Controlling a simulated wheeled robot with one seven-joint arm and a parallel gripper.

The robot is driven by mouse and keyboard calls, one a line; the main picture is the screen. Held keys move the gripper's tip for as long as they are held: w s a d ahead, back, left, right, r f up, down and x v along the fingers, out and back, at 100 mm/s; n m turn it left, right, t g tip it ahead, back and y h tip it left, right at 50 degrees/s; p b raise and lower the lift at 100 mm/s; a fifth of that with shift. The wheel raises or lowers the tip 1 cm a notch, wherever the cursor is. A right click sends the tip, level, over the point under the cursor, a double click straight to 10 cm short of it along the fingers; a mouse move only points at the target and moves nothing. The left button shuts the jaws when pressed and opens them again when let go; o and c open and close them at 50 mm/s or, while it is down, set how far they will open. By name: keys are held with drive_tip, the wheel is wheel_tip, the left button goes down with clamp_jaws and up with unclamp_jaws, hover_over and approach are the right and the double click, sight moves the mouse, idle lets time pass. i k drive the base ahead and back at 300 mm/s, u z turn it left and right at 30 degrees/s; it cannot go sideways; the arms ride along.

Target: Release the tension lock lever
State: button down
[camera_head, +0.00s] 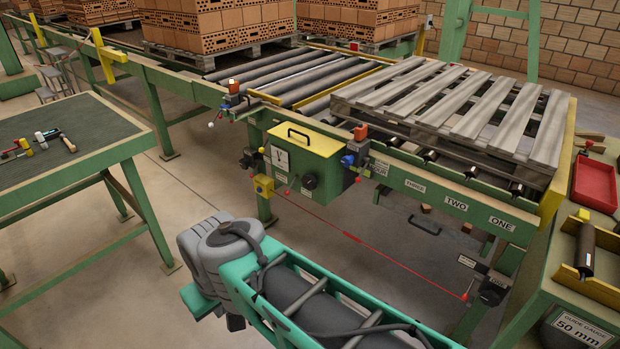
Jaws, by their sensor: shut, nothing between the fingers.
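I cannot pick out a part plainly marked as the tension lock lever. A red line (350,236) runs under the conveyor from near a yellow box (263,187) at the left to a small dark device (492,291) at the lower right. Small labels (467,261) beside that device are too small to read. A green control box (305,160) with a black knob and a top handle hangs on the conveyor frame. My teal and grey arm crosses the bottom of the view. My gripper is not in view.
A wooden pallet (420,97) lies on the conveyor above labels ONE, TWO and THREE. A green workbench (75,135) with hand tools stands left. A red tray (594,186) and a dark roller (585,250) sit on the right bench. Concrete floor (120,285) is clear at lower left.

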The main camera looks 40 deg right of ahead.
sight(287, 192)
drive_tip(key=z, duration=0.65)
drive_tip(key=i, duration=0.75)
drive_tip(key=z, duration=0.6)
drive_tip(key=k, duration=0.65)
drive_tip(key=u, duration=0.5)
drive_tip(key=i, duration=1.25)
drive_tip(key=u, duration=0.3)
